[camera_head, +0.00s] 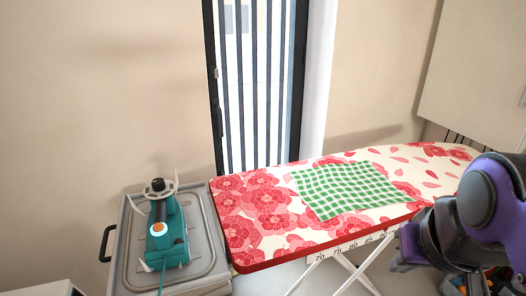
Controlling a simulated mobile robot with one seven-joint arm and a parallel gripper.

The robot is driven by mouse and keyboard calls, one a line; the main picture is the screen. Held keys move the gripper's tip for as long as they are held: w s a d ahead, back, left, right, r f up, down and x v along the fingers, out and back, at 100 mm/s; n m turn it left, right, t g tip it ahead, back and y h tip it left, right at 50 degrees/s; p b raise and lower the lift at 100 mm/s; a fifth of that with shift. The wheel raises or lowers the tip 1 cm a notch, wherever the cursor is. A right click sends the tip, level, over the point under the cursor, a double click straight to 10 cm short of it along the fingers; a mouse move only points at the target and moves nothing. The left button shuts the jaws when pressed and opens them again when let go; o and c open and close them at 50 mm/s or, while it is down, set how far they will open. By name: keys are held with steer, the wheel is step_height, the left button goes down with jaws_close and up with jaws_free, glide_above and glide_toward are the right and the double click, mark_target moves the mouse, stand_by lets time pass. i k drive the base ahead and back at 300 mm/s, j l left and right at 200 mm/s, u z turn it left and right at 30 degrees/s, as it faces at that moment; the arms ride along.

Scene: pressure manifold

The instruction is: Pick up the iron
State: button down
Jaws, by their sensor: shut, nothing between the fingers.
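A teal device (167,238), the only thing here that could be the iron, sits on the grey tray-topped stand at the left. It has a round white and orange dial, a black knob on top, pale pointed parts and a thin teal strip toward the front. I cannot make out a soleplate. My gripper (404,254) appears at the dark end of my purple arm at the right, shut and empty. It is far from the teal device, by the ironing board's front edge. Its fingertips are hard to make out.
The grey stand (205,248) adjoins the ironing board (240,218), which has a red flower cover. A green checked cloth (345,188) lies on the board. White legs (345,270) stand below. Small coloured items at the lower right are partly hidden by my arm. A barred window is behind.

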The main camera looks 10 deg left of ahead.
mark_target(172, 242)
steer(key=l, duration=0.3)
steer(key=i+l+u, duration=0.1)
steer(key=l, duration=0.2)
steer(key=i+u, duration=0.1)
steer(key=u, duration=1.1)
steer(key=i+j+u, duration=0.1)
steer(key=u, duration=0.2)
steer(key=i+u, duration=0.3)
steer(key=k, duration=0.4)
